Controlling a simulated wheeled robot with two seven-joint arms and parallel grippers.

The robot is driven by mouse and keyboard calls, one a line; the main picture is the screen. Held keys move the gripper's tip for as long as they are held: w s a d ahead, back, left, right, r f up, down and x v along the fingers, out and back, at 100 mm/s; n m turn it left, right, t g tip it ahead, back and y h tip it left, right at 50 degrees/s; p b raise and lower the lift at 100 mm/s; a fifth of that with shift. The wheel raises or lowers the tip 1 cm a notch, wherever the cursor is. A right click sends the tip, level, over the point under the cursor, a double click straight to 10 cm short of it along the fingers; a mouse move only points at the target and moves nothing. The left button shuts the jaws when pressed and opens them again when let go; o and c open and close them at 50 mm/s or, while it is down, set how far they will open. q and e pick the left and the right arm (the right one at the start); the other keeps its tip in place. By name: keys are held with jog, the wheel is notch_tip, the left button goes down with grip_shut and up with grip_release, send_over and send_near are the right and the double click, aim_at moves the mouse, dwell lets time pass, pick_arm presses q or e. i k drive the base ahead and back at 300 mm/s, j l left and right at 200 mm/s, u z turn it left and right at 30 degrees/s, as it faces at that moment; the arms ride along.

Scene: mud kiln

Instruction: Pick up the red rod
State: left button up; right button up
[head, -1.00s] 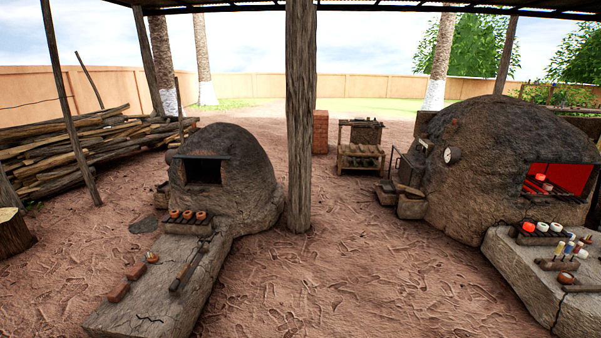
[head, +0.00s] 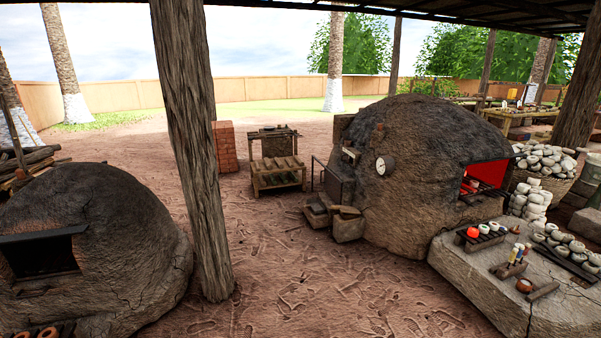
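Several small upright coloured rods (head: 519,254) stand in a dark holder (head: 509,270) on the stone bench (head: 470,271) at the right. They are too small to tell surely which is the red rod. A glowing red-orange round thing (head: 473,233) sits on a rack to their left, beside white round pieces (head: 484,229). Neither of my grippers is in view.
A big mud kiln (head: 400,185) with a red glowing opening stands behind the bench. A wooden post (head: 190,150) and a smaller kiln (head: 95,240) stand at the left. The dirt ground (head: 340,290) between is clear. White bowls (head: 548,160) fill a basket at the right.

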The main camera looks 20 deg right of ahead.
aim_at(527, 246)
jog(key=i+l+z, duration=0.2)
jog(key=i+z, duration=0.75)
jog(key=i, duration=0.15)
jog(key=i+j+z, duration=0.3)
jog(key=i+z, duration=0.15)
jog(key=i+j+z, duration=0.45)
jog(key=i, duration=0.2)
jog(key=i+l+z, duration=0.3)
jog(key=i+z, duration=0.15)
jog(key=i, duration=0.5)
jog(key=i+z, duration=0.45)
jog(key=i, duration=0.5)
jog(key=i+u, duration=0.35)
jog(key=i+l+u, duration=0.3)
jog(key=i, duration=0.15)
